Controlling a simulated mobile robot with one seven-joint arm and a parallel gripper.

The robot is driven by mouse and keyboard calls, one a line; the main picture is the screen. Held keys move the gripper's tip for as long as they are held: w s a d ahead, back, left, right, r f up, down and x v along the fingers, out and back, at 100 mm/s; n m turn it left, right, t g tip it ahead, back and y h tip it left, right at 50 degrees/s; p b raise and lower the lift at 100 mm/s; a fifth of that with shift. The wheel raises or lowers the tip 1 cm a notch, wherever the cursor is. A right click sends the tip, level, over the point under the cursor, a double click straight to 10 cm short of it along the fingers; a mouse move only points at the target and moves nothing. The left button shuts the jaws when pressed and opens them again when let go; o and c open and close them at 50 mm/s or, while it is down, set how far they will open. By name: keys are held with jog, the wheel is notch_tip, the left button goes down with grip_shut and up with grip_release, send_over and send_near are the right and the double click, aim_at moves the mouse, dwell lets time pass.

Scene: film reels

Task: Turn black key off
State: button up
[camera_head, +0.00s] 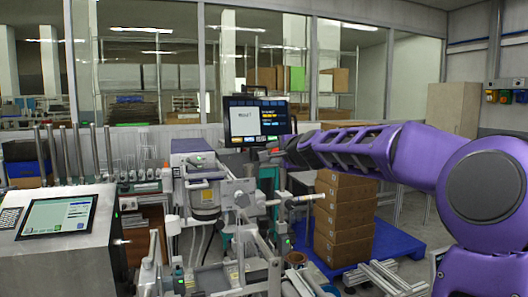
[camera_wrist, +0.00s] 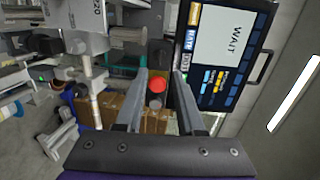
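My gripper (camera_wrist: 160,102) is open, its two grey fingers apart with nothing held between them. In the head view, my gripper (camera_head: 277,151) is in front of the machine, just below the monitor. A round red button (camera_wrist: 157,85) shows between the fingers in the wrist view. A small dark grey part (camera_wrist: 155,101) lies right below it in the picture; I cannot tell whether this is the black key. The monitor (camera_wrist: 228,52) shows the word WAIT and stands right of the fingers. It also shows in the head view (camera_head: 257,118). No black key is clearly seen.
The machine (camera_head: 205,175) with its metal arms and rails fills the middle. A console with a screen (camera_head: 62,216) stands at the left front. Stacked cardboard boxes (camera_head: 345,215) sit on a blue pallet (camera_head: 398,241) behind. Floor shows at the right, beyond the pallet.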

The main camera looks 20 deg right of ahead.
jog(key=p+x, duration=0.2)
jog(key=x, duration=0.4)
jog(key=shift+w, duration=0.25)
jog(key=shift+f, duration=0.1)
jog(key=shift+a, duration=0.1)
grip_shut()
